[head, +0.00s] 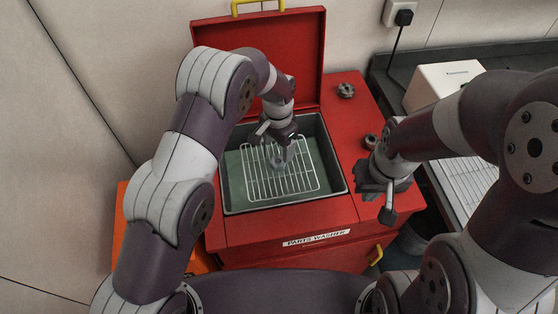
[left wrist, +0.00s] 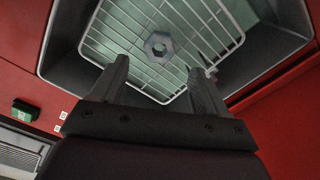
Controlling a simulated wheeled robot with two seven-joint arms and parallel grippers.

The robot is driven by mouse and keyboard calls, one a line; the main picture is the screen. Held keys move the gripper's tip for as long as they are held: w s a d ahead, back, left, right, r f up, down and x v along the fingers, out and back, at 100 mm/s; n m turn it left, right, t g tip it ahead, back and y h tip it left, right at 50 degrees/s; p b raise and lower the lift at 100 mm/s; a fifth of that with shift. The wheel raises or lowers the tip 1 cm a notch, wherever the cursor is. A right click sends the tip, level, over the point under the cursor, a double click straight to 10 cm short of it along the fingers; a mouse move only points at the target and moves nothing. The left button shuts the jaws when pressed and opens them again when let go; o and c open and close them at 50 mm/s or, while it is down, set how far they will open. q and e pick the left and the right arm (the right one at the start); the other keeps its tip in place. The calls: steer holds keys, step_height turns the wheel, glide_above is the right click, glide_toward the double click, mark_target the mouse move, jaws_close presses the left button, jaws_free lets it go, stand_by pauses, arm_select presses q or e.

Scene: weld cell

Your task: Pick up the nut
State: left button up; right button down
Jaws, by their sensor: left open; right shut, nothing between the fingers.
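A grey hex nut (left wrist: 158,46) lies on the white wire rack (left wrist: 110,53) in the washer's basin. In the head view the nut (head: 278,163) is partly hidden by my left gripper. My left gripper (head: 285,158) is open and empty and points down over the rack. In the left wrist view its two fingers (left wrist: 158,68) stand apart, with the nut showing beyond and between the tips. My right gripper (head: 385,203) is shut and empty, to the right of the basin by the washer's right edge.
The red parts washer (head: 215,232) has its lid (head: 308,50) raised behind the basin. The grey basin walls (head: 337,165) surround the rack. Two dark round parts (head: 346,90) (head: 371,142) sit on the red top at right. A white box (head: 438,82) stands on the counter at right.

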mark_target(278, 161)
arm_select(q)
steer(key=f+p, duration=0.1)
steer(key=f, duration=0.2)
steer(key=shift+s+a+f+p, duration=0.15)
steer(key=shift+a+f+p, duration=0.05)
steer(key=shift+p, duration=0.2)
steer(key=f, duration=0.2)
steer(key=shift+d+f, duration=0.3)
steer(key=shift+f, duration=0.3)
steer(key=shift+a, duration=0.15)
steer(key=shift+c, duration=0.2)
steer(key=c, duration=0.6)
steer(key=shift+r, duration=0.1)
steer(key=c, duration=0.7)
